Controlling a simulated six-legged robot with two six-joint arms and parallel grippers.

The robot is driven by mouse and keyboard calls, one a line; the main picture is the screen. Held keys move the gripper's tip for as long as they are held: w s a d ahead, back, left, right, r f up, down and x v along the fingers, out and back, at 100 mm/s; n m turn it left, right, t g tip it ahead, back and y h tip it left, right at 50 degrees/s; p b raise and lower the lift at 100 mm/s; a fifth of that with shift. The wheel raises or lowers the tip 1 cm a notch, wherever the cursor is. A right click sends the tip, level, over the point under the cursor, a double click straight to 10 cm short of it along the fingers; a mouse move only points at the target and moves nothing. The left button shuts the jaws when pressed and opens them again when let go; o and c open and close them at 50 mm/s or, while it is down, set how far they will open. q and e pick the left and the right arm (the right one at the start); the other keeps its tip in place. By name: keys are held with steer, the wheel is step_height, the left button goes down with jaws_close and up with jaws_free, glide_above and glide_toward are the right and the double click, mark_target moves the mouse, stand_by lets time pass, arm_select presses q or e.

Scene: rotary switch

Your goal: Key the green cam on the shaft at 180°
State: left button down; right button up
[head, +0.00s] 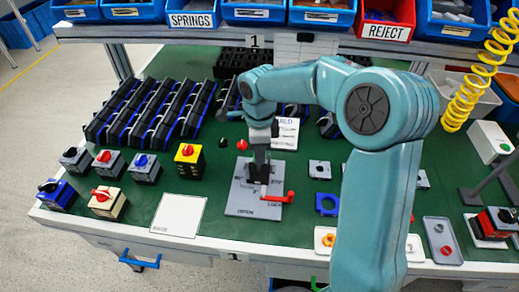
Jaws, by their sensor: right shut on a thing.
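My right gripper (260,172) points down over the grey fixture plate (245,204), which has angle markings and lettering printed on it. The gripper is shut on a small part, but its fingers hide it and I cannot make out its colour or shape. The shaft is also hidden behind the gripper. A red lever (279,198) sticks out to the right just below the fingertips, above the plate. I cannot pick out the green cam anywhere in the open. My left gripper is not in view.
Finished switches, such as the yellow one (188,160), stand at left beside a white square mat (178,215). Black racks (150,110) fill the back left. My right arm hides part of the table.

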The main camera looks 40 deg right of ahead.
steer(key=shift+f+b, duration=0.3)
steer(key=shift+f, duration=0.15)
steer(key=o, duration=1.1)
step_height(320, 180, up, 16)
steer(key=shift+r+p, duration=0.2)
steer(key=shift+p, duration=0.95)
